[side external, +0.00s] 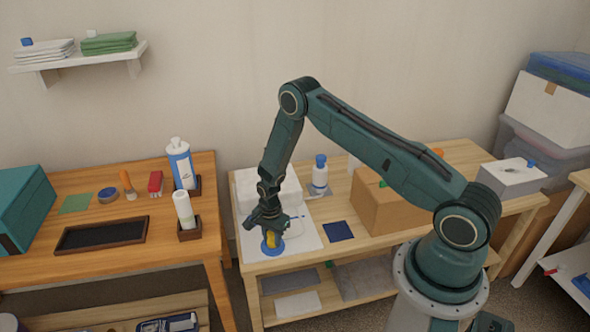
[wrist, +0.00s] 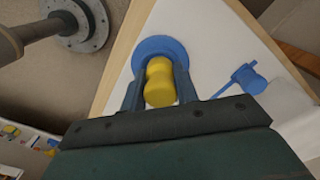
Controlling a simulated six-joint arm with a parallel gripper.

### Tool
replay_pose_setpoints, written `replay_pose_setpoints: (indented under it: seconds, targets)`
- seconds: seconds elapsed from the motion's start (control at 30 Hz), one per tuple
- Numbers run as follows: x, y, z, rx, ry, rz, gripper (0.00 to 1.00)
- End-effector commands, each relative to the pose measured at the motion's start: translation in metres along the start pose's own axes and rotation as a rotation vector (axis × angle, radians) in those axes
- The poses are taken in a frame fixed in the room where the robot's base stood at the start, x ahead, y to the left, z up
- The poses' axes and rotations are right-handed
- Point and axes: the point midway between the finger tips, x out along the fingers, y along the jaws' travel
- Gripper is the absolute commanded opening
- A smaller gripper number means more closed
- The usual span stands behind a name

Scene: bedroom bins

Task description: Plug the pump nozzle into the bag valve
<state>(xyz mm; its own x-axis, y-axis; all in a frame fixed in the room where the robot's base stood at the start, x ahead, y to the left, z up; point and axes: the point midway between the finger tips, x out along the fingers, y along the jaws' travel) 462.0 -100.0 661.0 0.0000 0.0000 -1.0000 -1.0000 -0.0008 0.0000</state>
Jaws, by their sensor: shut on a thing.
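My gripper (side external: 268,226) points down at the front left of the middle table. In the wrist view my gripper (wrist: 160,90) is shut on the yellow pump nozzle (wrist: 160,86), a rounded piece with a narrowed waist. The nozzle (side external: 272,238) also shows in the side view, under the jaws. The round blue bag valve (wrist: 150,48) lies on the white bag (wrist: 215,45), right at the nozzle's far end. The valve (side external: 272,248) is below the nozzle in the side view. The contact between them is hidden, so I cannot tell whether the nozzle is inside.
A blue cap on a strap (wrist: 250,78) lies on the bag beside the valve. A white bottle (side external: 320,178), a dark blue square (side external: 338,231) and a cardboard box (side external: 390,208) stand to the right. The left table (side external: 110,255) holds a tray and bottles, across a narrow gap.

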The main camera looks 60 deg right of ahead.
Motion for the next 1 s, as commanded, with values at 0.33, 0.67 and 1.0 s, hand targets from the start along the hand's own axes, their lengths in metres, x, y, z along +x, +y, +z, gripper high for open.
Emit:
replay_pose_setpoints:
  seconds: [0.33, 0.67, 1.0]
  targets:
    - [0.001, 0.000, 0.000, 0.000, 0.000, 0.000, 0.55]
    - [-0.004, 0.000, 0.000, 0.000, 0.000, 0.000, 0.55]
    - [-0.035, -0.001, 0.000, 0.000, 0.001, -0.003, 0.55]
